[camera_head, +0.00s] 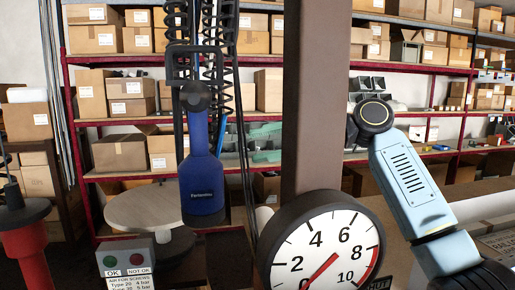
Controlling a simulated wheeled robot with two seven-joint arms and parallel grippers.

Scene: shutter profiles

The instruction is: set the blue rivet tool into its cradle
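The blue rivet tool (203,178) is in the left half of the head view. It is upright, with a dark round top, in front of a black bracket and coiled hoses. I cannot tell whether it rests in that bracket or only hangs there, and I cannot make out a separate cradle. My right arm (408,190), light blue, rises from the lower right to a round joint beside the brown post. Its fingers cannot be made out, so I cannot tell whether they are open or shut. No gripper is seen touching the blue tool. My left gripper is not in view.
A brown post (322,100) with a large pressure gauge (322,248) stands between the blue tool and my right arm. A red tool (25,245) is at the left edge. A button box (127,262) is at the bottom left, near a round table (143,207). Shelves with cartons stand behind.

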